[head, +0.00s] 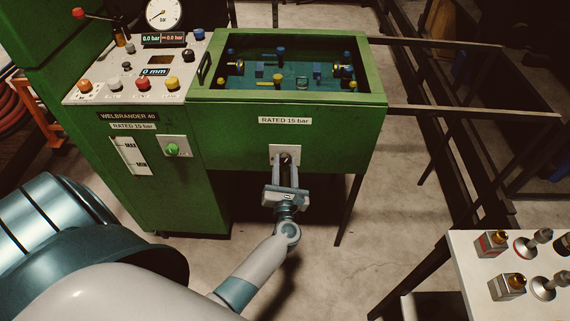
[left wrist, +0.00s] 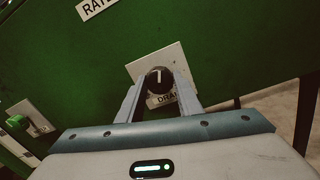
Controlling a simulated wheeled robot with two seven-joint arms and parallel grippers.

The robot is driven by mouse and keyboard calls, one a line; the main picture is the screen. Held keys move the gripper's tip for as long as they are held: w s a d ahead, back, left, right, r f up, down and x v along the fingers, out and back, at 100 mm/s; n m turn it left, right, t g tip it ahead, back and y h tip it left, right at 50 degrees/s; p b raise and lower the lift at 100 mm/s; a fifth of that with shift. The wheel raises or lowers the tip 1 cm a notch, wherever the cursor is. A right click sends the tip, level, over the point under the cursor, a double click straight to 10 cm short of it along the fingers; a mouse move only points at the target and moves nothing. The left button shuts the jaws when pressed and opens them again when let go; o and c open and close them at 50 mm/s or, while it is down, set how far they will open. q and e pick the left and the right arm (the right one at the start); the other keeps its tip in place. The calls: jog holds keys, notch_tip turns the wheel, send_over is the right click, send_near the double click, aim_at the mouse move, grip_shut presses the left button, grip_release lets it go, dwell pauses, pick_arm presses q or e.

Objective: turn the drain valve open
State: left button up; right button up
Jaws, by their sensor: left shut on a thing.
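The drain valve is a black round knob (left wrist: 160,78) with a white pointer line, on a pale square plate with a partly covered label that begins "DRA". In the left wrist view the pointer stands about upright. In the head view the plate (head: 276,152) is on the green machine's front below the "RATED 15 bar" label, and the knob is mostly hidden by my fingers. My left gripper (head: 287,164) reaches up to the plate and is shut on the knob, one finger on each side; it also shows in the left wrist view (left wrist: 160,92). My right gripper is not in view.
The green machine (head: 222,135) has an open-topped tank (head: 290,97) and a control panel (head: 110,84) with coloured buttons and a gauge. A green knob (head: 173,149) sits left of the valve. A white table (head: 472,267) with several fittings stands at lower right.

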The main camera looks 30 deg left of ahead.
pick_arm(q)
jog(key=shift+m, duration=1)
jog(key=shift+m+p, duration=0.4)
jog(key=shift+m, duration=0.5)
jog(key=m+p, duration=0.2)
jog(key=m, duration=0.7)
jog(key=shift+m+t+p, duration=0.4)
jog(key=shift+h, duration=0.3)
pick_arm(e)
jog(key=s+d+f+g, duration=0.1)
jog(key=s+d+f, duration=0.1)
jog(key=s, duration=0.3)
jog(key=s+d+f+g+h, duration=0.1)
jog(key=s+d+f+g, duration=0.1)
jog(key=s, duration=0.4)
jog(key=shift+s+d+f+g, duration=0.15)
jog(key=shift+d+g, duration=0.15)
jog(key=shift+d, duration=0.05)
pick_arm(q)
jog(key=shift+f, duration=0.1)
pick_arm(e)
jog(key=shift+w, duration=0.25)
